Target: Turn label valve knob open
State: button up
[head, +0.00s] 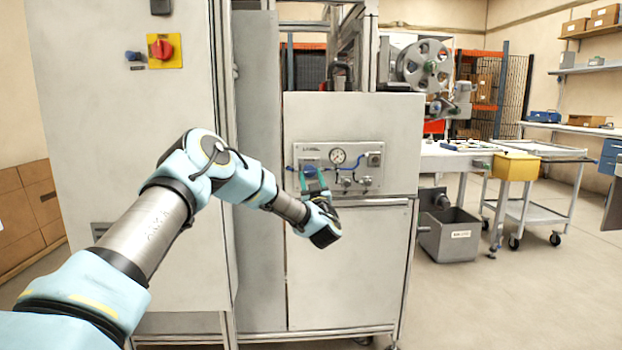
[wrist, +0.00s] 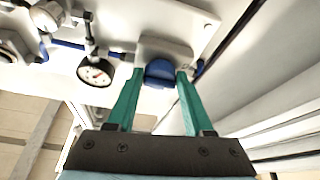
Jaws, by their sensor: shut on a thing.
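The blue valve knob (wrist: 161,77) sits on a pale block on the panel, between the two teal fingers of my gripper (wrist: 160,71) in the wrist view. My gripper is shut on the knob, one finger on each side. In the head view my gripper (head: 310,171) reaches the left part of the valve panel (head: 358,148), and its fingers largely hide the knob there. The picture does not clearly show which way the knob is turned, and I cannot read a label beside it.
A round pressure gauge (head: 338,156) is close to the knob, and it also shows in the wrist view (wrist: 96,72). Blue tubing and small fittings (head: 347,181) lie nearby. A tall grey cabinet (head: 130,120) stands left. A handle rail (head: 372,202) runs below the panel.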

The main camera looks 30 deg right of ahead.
grip_shut()
jog(key=shift+m, duration=0.4)
jog(key=m+h, duration=0.1)
jog(key=m, duration=0.1)
jog(key=m+g+h, duration=0.1)
jog(key=m+h, duration=0.1)
jog(key=m, duration=0.1)
jog(key=shift+a+b, duration=0.15)
jog(key=shift+b, duration=0.15)
jog(key=m+g+h, duration=0.1)
jog(key=m, duration=0.3)
jog(key=m+g+h+b, duration=0.1)
jog(key=m, duration=0.1)
jog(key=shift+w+a+m+g+h, duration=0.15)
jog(key=shift+a+m+g+h, duration=0.1)
jog(key=shift+m+g+h, duration=0.05)
jog(key=m+g, duration=0.1)
jog(key=m, duration=0.2)
jog(key=m+g, duration=0.1)
jog(key=m, duration=0.1)
jog(key=shift+w+a+r+m+h+b, duration=0.1)
jog(key=shift+a+r+m+h+b, duration=0.1)
jog(key=shift+m+h+b, duration=0.2)
jog(key=shift+a+r+m+g, duration=0.15)
jog(key=shift+m+g, duration=0.5)
jog(key=shift+m, duration=0.75)
jog(key=shift+d+r+m+g, duration=0.1)
jog(key=shift+m+g, duration=0.55)
jog(key=shift+m, duration=0.75)
jog(key=shift+w, duration=0.1)
